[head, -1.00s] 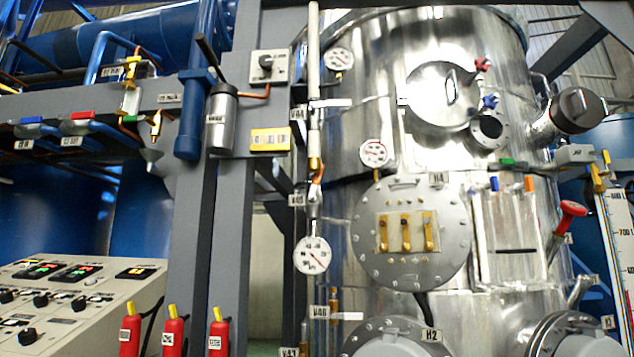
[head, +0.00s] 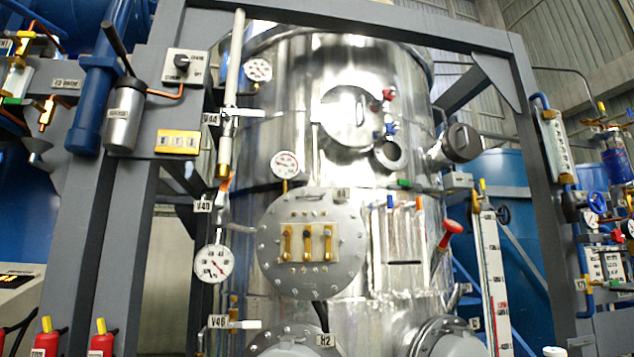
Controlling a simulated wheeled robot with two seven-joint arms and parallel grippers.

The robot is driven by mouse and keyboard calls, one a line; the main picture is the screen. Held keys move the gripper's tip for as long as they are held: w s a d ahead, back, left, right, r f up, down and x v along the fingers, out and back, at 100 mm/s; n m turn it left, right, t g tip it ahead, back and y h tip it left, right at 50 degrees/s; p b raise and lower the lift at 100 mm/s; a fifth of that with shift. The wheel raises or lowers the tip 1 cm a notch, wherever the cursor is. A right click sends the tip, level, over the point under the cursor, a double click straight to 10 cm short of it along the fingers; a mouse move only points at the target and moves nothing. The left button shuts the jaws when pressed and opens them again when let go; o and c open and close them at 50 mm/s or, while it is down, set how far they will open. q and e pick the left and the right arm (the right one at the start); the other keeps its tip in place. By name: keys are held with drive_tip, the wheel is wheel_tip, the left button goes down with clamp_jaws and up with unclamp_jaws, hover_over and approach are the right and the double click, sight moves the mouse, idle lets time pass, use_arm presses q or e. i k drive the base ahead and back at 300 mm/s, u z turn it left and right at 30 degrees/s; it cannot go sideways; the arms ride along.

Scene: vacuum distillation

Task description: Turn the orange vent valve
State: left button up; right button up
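Two orange valve handles show, and I cannot tell which is the vent valve. One small orange handle (head: 225,184) sits on the thin vertical pipe at the left of the steel vessel, just above a round dial gauge (head: 213,263). Another small orange handle (head: 419,202) sits at the right of the round flange, by a blue and a green one. The shiny steel vessel (head: 345,75) fills the middle of the view. Neither of my grippers is in view.
A grey frame with posts (head: 535,160) and a top beam surrounds the vessel. A scaled column (head: 490,260) stands right of the vessel. Pipes and valves (head: 592,205) crowd the far right.

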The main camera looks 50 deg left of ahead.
sight(225, 185)
drive_tip(key=z, duration=0.3)
drive_tip(key=i, duration=0.65)
drive_tip(key=u, duration=1.8)
